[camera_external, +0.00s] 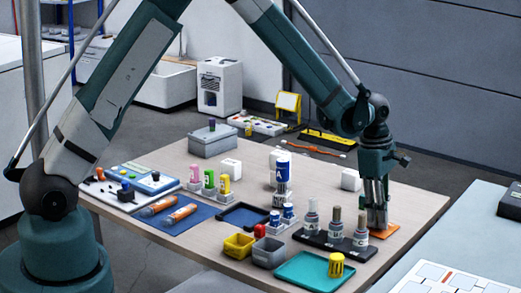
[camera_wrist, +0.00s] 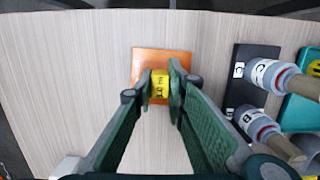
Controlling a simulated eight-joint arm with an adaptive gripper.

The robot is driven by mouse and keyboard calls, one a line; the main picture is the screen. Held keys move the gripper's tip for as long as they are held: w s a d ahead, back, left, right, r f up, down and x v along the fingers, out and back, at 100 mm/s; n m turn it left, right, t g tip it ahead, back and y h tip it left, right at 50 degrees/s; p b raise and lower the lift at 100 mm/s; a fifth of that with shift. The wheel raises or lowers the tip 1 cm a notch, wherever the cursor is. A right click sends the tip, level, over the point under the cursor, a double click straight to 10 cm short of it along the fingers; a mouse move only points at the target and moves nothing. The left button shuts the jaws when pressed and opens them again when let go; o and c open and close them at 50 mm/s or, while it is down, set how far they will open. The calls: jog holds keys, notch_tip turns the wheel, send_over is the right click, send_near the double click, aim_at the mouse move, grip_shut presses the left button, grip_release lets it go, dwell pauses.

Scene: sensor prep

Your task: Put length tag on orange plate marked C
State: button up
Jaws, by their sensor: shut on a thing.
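My gripper (camera_wrist: 161,80) points down at the right side of the table, over the orange plate (camera_wrist: 148,58). Its fingers are shut on a small yellow length tag (camera_wrist: 160,88) with dark print. In the wrist view the tag lies within the plate's outline, near its front edge; I cannot tell whether it touches the plate. In the external view my gripper (camera_external: 377,222) hides the tag and part of the orange plate (camera_external: 390,230). No letter C shows on the visible part of the plate.
A black rack (camera_external: 318,240) with several grey bottles stands close beside my gripper; one bottle (camera_wrist: 270,75) is labelled C. A turquoise tray (camera_external: 300,272) with a yellow cup-like piece (camera_external: 336,265) lies in front. In the wrist view, the table left of the plate is clear.

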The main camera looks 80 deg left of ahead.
jog(key=o, duration=0.8)
jog(key=shift+c, duration=0.2)
jog(key=shift+r, duration=0.1)
notch_tip(320, 180, up, 12)
jog(key=s+a+p, duration=0.1)
jog(key=p, duration=0.1)
jog(key=shift+s+a, duration=0.1)
jog(key=shift+a, duration=0.05)
dwell(0.4)
